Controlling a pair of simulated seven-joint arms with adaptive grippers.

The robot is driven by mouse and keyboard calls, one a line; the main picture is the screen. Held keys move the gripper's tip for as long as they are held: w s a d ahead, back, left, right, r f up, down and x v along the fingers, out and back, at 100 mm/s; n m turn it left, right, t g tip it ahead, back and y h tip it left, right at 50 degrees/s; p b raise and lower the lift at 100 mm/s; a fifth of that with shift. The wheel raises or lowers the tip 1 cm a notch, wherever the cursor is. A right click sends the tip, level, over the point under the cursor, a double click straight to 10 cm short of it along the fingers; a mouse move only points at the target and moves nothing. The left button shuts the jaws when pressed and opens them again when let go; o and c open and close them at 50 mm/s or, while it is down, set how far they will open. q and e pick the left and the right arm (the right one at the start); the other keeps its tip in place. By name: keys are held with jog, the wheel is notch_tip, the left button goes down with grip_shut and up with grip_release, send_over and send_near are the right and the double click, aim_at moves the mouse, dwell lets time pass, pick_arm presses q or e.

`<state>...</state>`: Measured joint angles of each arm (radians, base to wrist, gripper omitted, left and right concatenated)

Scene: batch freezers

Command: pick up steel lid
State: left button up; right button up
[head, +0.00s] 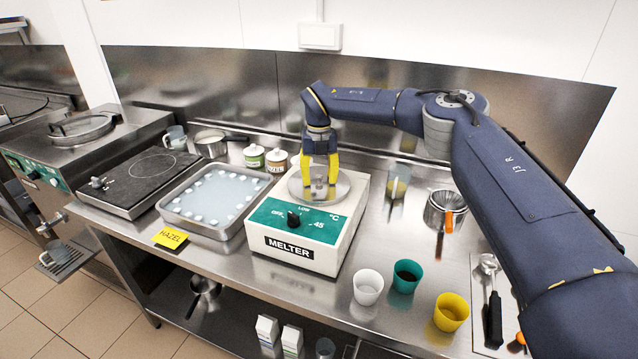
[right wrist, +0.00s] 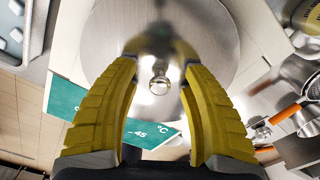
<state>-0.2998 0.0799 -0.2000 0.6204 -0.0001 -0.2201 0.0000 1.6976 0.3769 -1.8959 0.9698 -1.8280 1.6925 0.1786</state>
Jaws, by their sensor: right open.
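The round steel lid (head: 337,189) lies on top of the white melter (head: 327,229), which has a green front panel with a dial. In the right wrist view the lid (right wrist: 215,48) fills the upper middle, with its small round knob (right wrist: 159,84) at its centre. My right gripper (head: 319,180) has yellow fingers pointing down over the lid. In the right wrist view its open fingers (right wrist: 160,85) stand on either side of the knob, apart from it. Whether the fingertips touch the lid I cannot tell. My left gripper is in no view.
A steel tray of ice water (head: 212,200) stands close left of the melter. Two small jars (head: 276,160) stand behind it. White, teal and yellow cups (head: 405,276) line the front right. A strainer (head: 445,208) and a jug (head: 397,182) are right of the melter.

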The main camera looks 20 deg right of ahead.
grip_shut()
dwell(0.3)
jog(key=shift+r, duration=0.15)
notch_tip(320, 180, up, 19)
send_over(319, 175)
jog(key=f, duration=1.2)
jog(key=shift+s+f, duration=0.3)
jog(key=shift+f, duration=0.05)
jog(key=shift+w+r, duration=0.2)
jog(key=shift+w, duration=0.1)
jog(key=shift+f, duration=0.1)
